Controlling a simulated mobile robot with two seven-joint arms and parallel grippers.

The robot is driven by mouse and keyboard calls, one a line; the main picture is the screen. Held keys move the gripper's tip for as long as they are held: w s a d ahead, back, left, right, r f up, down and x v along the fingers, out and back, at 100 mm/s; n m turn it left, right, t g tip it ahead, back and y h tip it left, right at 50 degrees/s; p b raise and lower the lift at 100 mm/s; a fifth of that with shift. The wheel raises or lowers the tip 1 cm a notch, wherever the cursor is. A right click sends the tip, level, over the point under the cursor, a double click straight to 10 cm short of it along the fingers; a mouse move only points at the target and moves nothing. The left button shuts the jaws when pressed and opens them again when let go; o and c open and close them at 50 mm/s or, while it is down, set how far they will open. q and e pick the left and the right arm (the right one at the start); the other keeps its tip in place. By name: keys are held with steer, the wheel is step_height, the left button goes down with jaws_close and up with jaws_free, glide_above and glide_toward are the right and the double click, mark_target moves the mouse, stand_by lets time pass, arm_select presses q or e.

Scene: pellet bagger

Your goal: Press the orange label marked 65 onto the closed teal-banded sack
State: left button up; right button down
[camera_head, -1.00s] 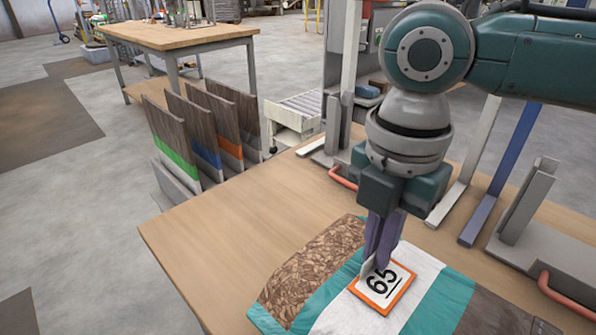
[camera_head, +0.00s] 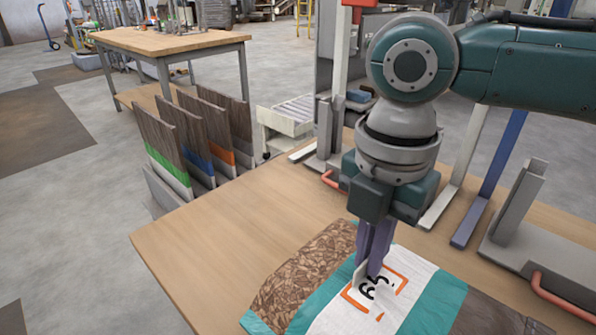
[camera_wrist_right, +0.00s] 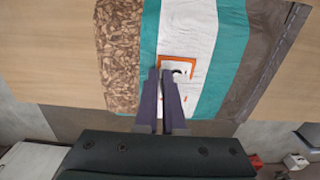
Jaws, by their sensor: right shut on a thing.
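The orange-bordered label marked 65 (camera_head: 376,293) lies flat against the white panel of the teal-banded sack (camera_head: 436,304). Parts of its border and face are hidden, as if sunk into the sack's surface. My right gripper (camera_head: 367,272) points down and is shut on the label's edge. In the right wrist view the fingertips (camera_wrist_right: 161,78) meet the label (camera_wrist_right: 179,56) at its lower left, over the sack (camera_wrist_right: 224,55). The sack lies flat on the table, with a brown pellet-patterned part at its left. My left gripper is not in view.
The wooden table (camera_head: 215,235) is clear to the left of the sack. Grey metal fixtures with red handles (camera_head: 560,300) stand along its right and far side. Several upright boards with coloured bands (camera_head: 165,150) stand beyond the table's left edge.

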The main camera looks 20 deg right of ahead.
steer(key=c, duration=0.9)
jaws_free()
steer(key=shift+f, duration=0.1)
steer(key=shift+c, duration=0.2)
step_height(320, 180, up, 10)
steer(key=p, duration=0.1)
steer(key=shift+p, duration=0.35)
